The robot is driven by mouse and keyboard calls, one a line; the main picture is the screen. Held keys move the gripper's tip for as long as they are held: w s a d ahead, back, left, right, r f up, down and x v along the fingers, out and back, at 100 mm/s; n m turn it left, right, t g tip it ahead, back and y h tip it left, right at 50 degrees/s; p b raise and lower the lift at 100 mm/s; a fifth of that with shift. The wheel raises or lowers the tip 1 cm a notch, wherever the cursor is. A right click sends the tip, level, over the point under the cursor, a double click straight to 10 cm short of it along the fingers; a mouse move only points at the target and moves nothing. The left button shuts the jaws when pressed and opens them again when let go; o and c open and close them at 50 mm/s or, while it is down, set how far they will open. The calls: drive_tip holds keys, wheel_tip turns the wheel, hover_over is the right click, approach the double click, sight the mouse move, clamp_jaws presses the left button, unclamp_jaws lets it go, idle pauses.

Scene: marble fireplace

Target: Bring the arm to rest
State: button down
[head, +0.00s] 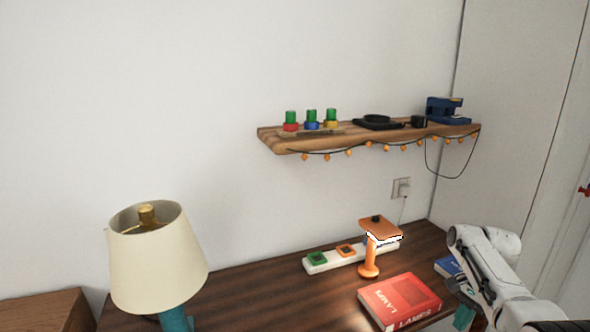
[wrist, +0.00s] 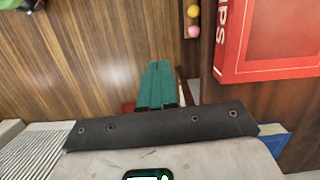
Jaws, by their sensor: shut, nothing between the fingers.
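My arm (head: 492,268), white and jointed, reaches in from the lower right of the head view and bends down over the desk's right end. My gripper shows as teal fingers at the bottom edge of the head view (head: 464,316), right of the red book. In the wrist view my gripper (wrist: 158,66) points away over brown wood, with its teal fingers together and nothing between them. The red book (head: 400,301), lettered LAMPS, lies near it; it also fills the upper right of the wrist view (wrist: 275,72).
On the dark desk (head: 250,290) stand a lit orange lamp (head: 369,262) and a white power strip (head: 326,261). A blue book (head: 447,266) lies partly behind my arm. A cream-shaded lamp (head: 158,262) stands left. A wall shelf (head: 290,143) with string lights hangs above.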

drive_tip(key=s+a+f+n+p, duration=0.1)
drive_tip(key=s+a+f+n, duration=0.6)
drive_tip(key=s+a+f, duration=0.7)
drive_tip(key=s+r+n+h, duration=0.1)
drive_tip(key=s+r+n, duration=0.2)
drive_tip(key=s, duration=1.1)
drive_tip(key=s+a+r+n+t+h+p, duration=0.1)
drive_tip(key=s+r+n, duration=0.2)
drive_tip(key=s, duration=1.1)
drive_tip(key=shift+a+t, duration=0.3)
drive_tip(key=shift+r, duration=0.1)
